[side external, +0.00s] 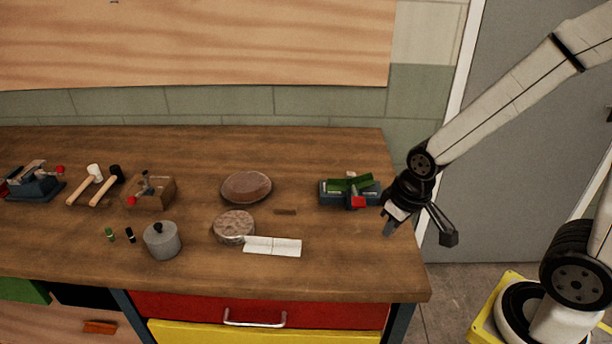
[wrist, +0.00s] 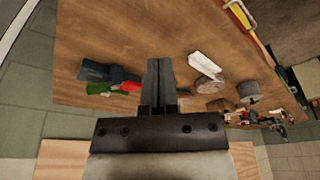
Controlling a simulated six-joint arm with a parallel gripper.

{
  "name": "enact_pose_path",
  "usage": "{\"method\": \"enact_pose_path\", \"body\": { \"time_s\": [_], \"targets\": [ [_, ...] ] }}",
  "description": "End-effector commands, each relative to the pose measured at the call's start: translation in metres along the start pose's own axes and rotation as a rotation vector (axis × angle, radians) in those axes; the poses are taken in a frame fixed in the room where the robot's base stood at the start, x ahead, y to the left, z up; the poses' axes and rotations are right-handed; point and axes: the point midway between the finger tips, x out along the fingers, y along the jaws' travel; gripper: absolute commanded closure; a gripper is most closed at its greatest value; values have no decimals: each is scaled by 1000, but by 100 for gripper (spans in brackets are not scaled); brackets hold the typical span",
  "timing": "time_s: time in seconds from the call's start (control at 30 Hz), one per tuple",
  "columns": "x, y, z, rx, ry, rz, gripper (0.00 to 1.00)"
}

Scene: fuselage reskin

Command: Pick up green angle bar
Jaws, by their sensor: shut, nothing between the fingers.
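The green angle bar (side external: 350,184) lies across the top of a small dark clamp fixture (side external: 329,198) with a red part, near the right end of the workbench. In the wrist view the green bar (wrist: 97,88) shows left of the fingers, partly beside the red part (wrist: 131,87). My gripper (side external: 389,228) hangs just right of the fixture, near the bench's right edge, apart from the bar. In the wrist view the fingers of my gripper (wrist: 159,66) are together with nothing between them.
On the wooden bench (side external: 330,268) left of the fixture are a brown disc (side external: 246,186), a rough round piece (side external: 233,226), a white angled piece (side external: 273,246) and a grey pot (side external: 162,241). Mallets (side external: 92,188) and other clamps stand further left. The bench around the fixture's front is clear.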

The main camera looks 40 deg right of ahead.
Motion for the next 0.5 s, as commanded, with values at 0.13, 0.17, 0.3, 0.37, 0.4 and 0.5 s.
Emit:
{"method": "enact_pose_path", "body": {
  "time_s": [0.13, 0.17, 0.3, 0.37, 0.4, 0.5],
  "targets": [
    [0, 0, 0, 0, 0, 0, 84],
    [0, 0, 0, 0, 0, 0, 75],
    [0, 0, 0, 0, 0, 0, 53],
    [0, 0, 0, 0, 0, 0, 53],
    [0, 0, 0, 0, 0, 0, 53],
    [0, 0, 0, 0, 0, 0, 53]
  ]
}}
